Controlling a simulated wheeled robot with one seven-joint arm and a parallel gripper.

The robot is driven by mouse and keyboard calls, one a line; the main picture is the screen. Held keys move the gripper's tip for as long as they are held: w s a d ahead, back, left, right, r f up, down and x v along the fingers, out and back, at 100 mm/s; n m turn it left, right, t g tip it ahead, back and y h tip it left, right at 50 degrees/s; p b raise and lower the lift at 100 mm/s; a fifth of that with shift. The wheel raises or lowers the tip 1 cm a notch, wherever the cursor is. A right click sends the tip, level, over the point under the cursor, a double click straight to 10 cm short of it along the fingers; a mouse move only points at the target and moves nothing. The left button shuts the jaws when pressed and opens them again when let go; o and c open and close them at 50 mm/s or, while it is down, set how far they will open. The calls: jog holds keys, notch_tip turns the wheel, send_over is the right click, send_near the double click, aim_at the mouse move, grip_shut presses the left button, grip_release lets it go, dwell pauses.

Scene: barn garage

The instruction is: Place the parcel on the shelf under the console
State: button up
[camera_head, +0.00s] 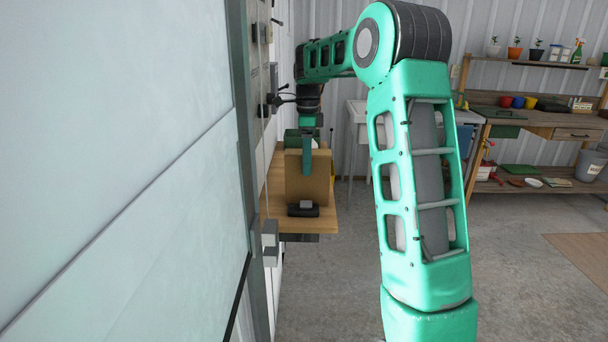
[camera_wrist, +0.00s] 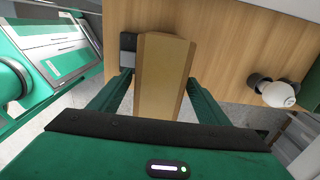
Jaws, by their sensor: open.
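The parcel (camera_head: 316,188) is a brown cardboard box standing upright on the wooden console (camera_head: 325,222) against the left wall. It also shows in the wrist view (camera_wrist: 163,62), between the fingers. My gripper (camera_head: 307,170) reaches down at the parcel from above. In the wrist view my gripper (camera_wrist: 160,78) is open, with one green finger on each side of the parcel. Whether the fingers touch it is unclear. The shelf under the console cannot be made out; only a dark strip shows below the top.
A small dark-and-grey object (camera_head: 303,209) lies in front of the parcel; a white rounded object (camera_wrist: 278,94) is beyond it. A large pale panel (camera_head: 120,130) fills the left. A workbench (camera_head: 545,118) stands at the right. The concrete floor (camera_head: 530,270) between is clear.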

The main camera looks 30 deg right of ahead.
notch_tip(320, 180, up, 6)
jog(key=shift+f, duration=0.1)
dwell(0.6)
